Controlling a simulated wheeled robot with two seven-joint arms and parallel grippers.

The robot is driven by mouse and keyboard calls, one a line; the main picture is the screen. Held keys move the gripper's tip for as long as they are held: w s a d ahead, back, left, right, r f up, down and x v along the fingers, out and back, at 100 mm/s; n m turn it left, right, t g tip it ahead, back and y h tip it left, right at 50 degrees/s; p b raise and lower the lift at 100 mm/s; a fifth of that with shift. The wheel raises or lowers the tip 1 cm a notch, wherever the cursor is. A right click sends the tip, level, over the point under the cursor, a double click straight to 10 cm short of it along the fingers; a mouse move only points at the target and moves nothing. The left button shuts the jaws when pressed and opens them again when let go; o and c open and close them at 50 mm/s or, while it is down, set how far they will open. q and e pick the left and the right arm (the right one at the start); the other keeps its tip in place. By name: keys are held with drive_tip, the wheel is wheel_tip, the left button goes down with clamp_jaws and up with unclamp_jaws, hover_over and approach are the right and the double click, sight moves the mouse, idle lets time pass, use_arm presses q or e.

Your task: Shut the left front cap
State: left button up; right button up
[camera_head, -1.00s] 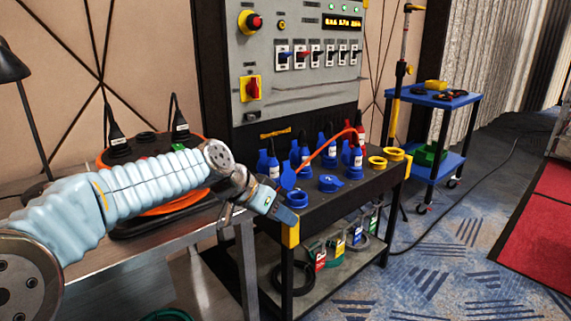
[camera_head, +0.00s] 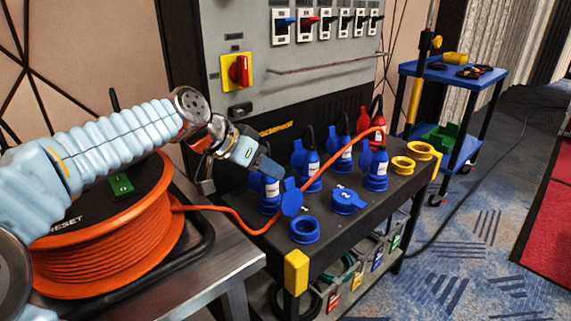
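The left front cap (camera_head: 291,197) is a round blue lid. It stands raised, tilted up, behind the blue front-left socket ring (camera_head: 304,230), whose top is uncovered. The front socket beside it, marked 2 (camera_head: 347,202), has its blue lid lying flat over it. My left gripper (camera_head: 276,180) comes in from the left, with its dark fingertips just behind and to the left of the raised cap. They look very near the cap, but I cannot tell whether they touch. The gap between the fingers is hidden. My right gripper is not in view.
Blue plugs (camera_head: 270,190) stand in the row behind, with a red one (camera_head: 373,150). An orange cable (camera_head: 330,157) runs past the cap to a cable reel (camera_head: 110,245). Yellow rings (camera_head: 420,150) sit at the right end. A panel rises behind.

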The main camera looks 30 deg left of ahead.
sight(288, 180)
use_arm(q)
drive_tip(key=x, duration=0.7)
drive_tip(key=shift+w+d+f, duration=0.1)
drive_tip(key=shift+w, duration=0.15)
clamp_jaws()
